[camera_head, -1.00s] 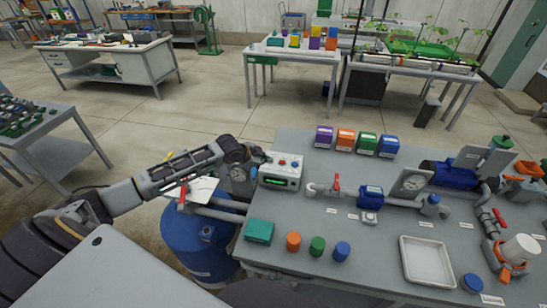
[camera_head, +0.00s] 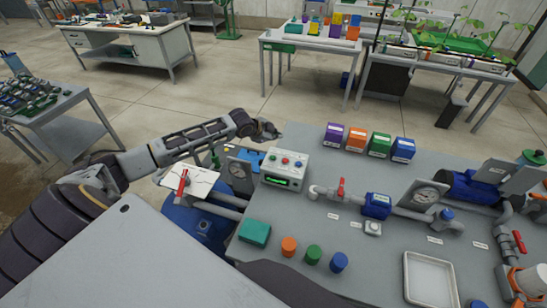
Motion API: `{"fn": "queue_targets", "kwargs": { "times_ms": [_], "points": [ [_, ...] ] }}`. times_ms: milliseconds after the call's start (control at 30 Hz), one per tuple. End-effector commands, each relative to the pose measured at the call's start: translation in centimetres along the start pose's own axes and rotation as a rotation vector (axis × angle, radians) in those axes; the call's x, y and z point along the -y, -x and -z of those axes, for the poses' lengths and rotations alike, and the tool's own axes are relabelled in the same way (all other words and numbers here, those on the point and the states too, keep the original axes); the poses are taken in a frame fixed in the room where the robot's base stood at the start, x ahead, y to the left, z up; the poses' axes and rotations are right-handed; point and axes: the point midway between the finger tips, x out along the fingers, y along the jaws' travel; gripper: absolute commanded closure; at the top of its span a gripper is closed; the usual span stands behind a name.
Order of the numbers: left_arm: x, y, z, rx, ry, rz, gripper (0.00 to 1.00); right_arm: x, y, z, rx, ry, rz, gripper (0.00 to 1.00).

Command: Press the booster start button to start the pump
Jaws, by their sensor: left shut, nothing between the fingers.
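A pale control box (camera_head: 300,175) with a green-lit display (camera_head: 280,182) stands on the grey bench at its back left. Its sloped top carries a row of small buttons: a greenish one (camera_head: 273,156) at the left, a red one (camera_head: 285,160) in the middle and a blue one (camera_head: 299,163) at the right. Their labels are too small to read, so I cannot tell which is booster start. My left gripper (camera_head: 279,132) is shut and empty, above and behind the box in the picture, apart from the buttons. My right gripper is out of view.
A red-handled valve (camera_head: 341,188), a blue pump-like unit (camera_head: 376,206) and a gauge (camera_head: 425,197) sit right of the box. Several coloured boxes (camera_head: 357,139) stand behind. A teal box (camera_head: 254,233) and coloured caps (camera_head: 313,254) lie in front. A white tray (camera_head: 407,275) is at right.

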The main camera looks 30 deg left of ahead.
Motion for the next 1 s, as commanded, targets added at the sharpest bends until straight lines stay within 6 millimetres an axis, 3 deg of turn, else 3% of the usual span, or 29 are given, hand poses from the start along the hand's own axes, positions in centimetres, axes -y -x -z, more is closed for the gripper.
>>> {"fn": "queue_targets", "kwargs": {
  "times_ms": [367, 1000],
  "points": [
    [-0.3, -0.4, -0.3, 0.000, 0.000, 0.000, 1.00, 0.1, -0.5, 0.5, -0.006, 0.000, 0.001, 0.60],
    [-2.0, -2.6, -1.9, 0.000, 0.000, 0.000, 1.00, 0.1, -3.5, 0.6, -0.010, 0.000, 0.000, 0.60]
  ]
}}
